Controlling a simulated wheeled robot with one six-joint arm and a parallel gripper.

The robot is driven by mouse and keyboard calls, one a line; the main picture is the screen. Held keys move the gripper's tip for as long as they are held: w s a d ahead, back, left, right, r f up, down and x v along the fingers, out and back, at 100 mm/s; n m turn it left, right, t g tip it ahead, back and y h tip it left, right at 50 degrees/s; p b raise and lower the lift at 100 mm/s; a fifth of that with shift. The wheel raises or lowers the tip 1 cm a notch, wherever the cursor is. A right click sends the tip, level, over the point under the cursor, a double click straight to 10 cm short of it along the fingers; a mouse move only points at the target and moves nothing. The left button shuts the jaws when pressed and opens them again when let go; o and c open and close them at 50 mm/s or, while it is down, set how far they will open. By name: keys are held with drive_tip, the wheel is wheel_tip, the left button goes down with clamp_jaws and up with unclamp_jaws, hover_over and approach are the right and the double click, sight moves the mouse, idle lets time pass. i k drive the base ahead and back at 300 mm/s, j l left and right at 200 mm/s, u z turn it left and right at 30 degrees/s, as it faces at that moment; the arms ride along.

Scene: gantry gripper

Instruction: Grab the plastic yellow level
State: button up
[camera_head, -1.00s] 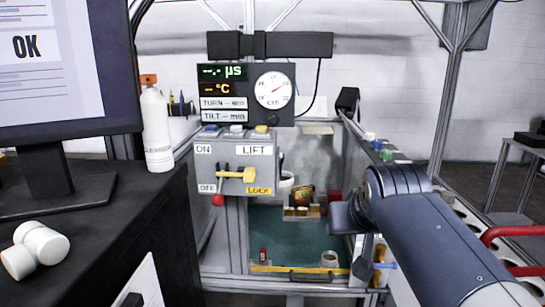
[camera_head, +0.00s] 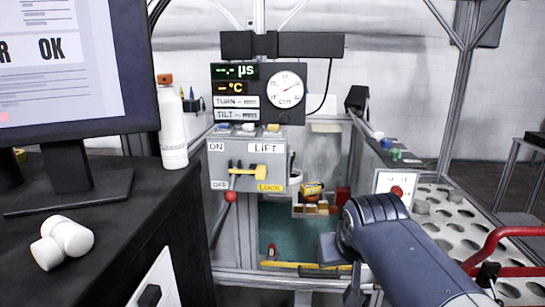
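The yellow lever (camera_head: 250,173) sticks out sideways from the front of a grey control box (camera_head: 222,158), between the ON/OFF labels on the left and the LIFT/LOCK labels on the right. Nothing touches it. My arm (camera_head: 400,250) reaches in from the lower right, and its bent joint is to the right of and below the box. The dark end part of my arm, with my gripper (camera_head: 355,288), is small and partly cut off at the bottom edge. I cannot make out its fingers. It is well apart from the lever.
A red knob (camera_head: 230,196) hangs below the box. A white bottle (camera_head: 172,128) and a monitor (camera_head: 75,70) stand on the black desk (camera_head: 130,235) at left. A green-floored bay (camera_head: 290,240) lies below. A red-button panel (camera_head: 396,190) and red pipe (camera_head: 500,240) are at right.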

sight(310, 188)
drive_tip(key=i+l+z, duration=0.15)
drive_tip(key=i+z, duration=0.55)
drive_tip(key=i, duration=0.15)
